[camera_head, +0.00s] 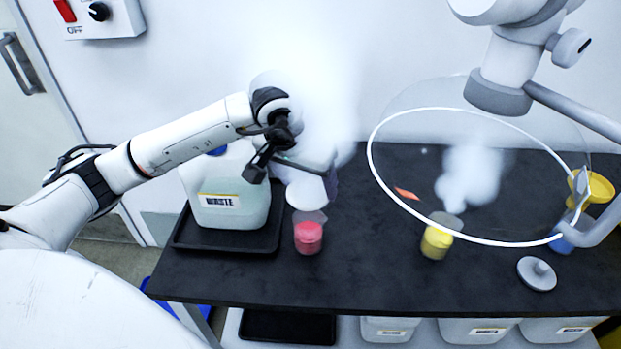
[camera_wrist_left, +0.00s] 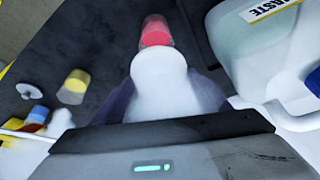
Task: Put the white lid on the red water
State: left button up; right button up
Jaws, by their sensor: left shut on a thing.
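My left gripper (camera_head: 298,170) is shut on the white lid (camera_head: 306,194), which hangs tilted above and just behind the red beaker. In the left wrist view the lid (camera_wrist_left: 160,78) sits between the fingers and overlaps the lower edge of the red beaker; I cannot tell whether they touch. White vapour blurs the fingers. My right gripper is not in view.
A waste jug (camera_head: 228,190) stands in a black tray (camera_head: 190,234) at the left. A beaker of yellow liquid (camera_head: 437,240) stands to the right under a clear, white-rimmed hood (camera_head: 375,180). A grey lid (camera_head: 537,274) lies near the front edge. The bench between the beakers is clear.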

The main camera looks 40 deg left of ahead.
aim_at(306, 195)
pick_arm(q)
jog(key=shift+f+b, duration=1.5)
jog(key=shift+f, duration=0.95)
jog(key=shift+b, duration=0.4)
jog(key=shift+f, duration=0.1)
jog(key=shift+f+b, duration=0.7)
jog(key=shift+b, duration=0.15)
jog(key=shift+f, duration=0.15)
jog(key=shift+f+b, duration=0.3)
jog(key=shift+b, duration=0.25)
